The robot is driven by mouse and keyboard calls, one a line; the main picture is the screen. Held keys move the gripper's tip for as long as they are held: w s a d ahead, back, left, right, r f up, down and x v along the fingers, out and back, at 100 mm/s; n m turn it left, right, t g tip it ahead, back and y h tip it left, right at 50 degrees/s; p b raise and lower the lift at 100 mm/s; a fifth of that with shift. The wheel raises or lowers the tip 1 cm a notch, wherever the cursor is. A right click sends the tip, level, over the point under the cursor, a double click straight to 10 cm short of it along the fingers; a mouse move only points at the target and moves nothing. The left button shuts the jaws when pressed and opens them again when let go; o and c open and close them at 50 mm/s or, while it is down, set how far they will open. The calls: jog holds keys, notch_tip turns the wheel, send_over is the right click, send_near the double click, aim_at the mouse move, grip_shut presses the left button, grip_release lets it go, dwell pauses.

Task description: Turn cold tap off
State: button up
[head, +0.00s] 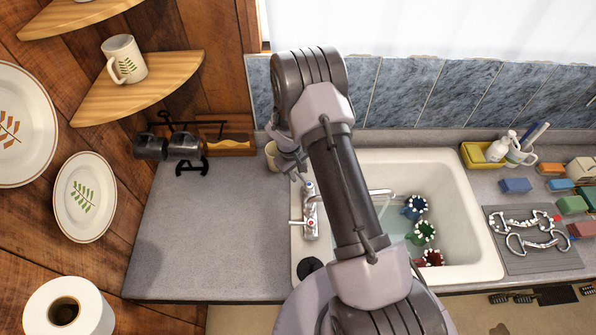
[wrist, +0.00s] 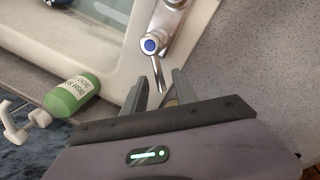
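The cold tap (head: 309,188) has a blue-marked cap and stands at the left rim of the sink. In the wrist view the cold tap (wrist: 150,46) shows its blue cap, with a thin metal lever (wrist: 158,74) pointing down toward my gripper. The hot tap (head: 310,224), with a red mark, is on the same metal body nearer the front. My gripper (wrist: 158,90) is open, its two fingers apart on either side of the lever's end. I cannot tell whether either finger touches it. In the head view my gripper (head: 297,177) is just behind the cold tap, partly hidden.
The white sink (head: 470,235) holds several coloured mugs; my arm crosses above it. A green soap bottle (wrist: 72,97) stands close to my gripper in the wrist view.

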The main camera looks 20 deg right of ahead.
jog(key=shift+s+r, duration=0.1)
jog(key=shift+s, duration=0.05)
jog(key=shift+c, duration=0.8)
grip_shut()
dwell(0.4)
